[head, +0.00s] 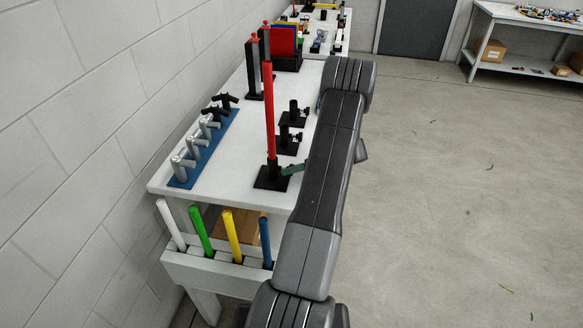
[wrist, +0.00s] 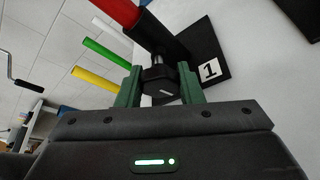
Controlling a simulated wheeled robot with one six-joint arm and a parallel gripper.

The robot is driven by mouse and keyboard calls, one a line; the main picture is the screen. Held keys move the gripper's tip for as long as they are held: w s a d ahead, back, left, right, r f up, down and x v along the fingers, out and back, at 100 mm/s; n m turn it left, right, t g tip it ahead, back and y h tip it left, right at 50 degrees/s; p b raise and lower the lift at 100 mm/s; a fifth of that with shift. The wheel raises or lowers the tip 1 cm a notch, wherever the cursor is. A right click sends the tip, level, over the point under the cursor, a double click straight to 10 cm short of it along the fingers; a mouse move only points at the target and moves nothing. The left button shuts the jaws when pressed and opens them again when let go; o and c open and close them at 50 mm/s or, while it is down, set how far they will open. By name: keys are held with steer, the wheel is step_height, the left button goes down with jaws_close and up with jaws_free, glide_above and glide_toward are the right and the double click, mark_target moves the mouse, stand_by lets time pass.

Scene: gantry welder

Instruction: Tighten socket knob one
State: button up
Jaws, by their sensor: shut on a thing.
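Socket one is a black socket on a square black base (head: 270,180) near the front edge of the white table, with a red rod (head: 268,110) upright in it. In the wrist view the socket tube (wrist: 168,38) and the red rod (wrist: 115,10) show beside a label "1" (wrist: 209,70). A black knob (wrist: 160,84) sticks out of the socket's side. My gripper (wrist: 160,88) has green fingers on both sides of this knob and is shut on it. In the head view a green finger (head: 292,169) shows beside the socket; my arm hides the rest.
Two more black sockets (head: 290,138) stand behind socket one. A blue strip (head: 182,182) with several grey and black fittings lies at the left. White, green, yellow and blue rods (head: 232,235) stand in a rack at the table's front. The floor at the right is open.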

steer(key=shift+m, duration=0.4)
stand_by(0.3)
steer(key=o, duration=1)
steer(key=shift+c, duration=0.2)
steer(key=b+v, duration=0.2)
steer(key=v, duration=1.2)
steer(key=shift+w+f+b, duration=0.15)
steer(key=shift+w+b, duration=0.05)
steer(key=shift+b, duration=0.2)
steer(key=p+x, duration=0.1)
steer(key=x, duration=0.6)
steer(key=p+x, duration=0.2)
steer(key=x, duration=0.5)
steer(key=shift+s+a+r, duration=0.1)
steer(key=shift+s+r, duration=0.1)
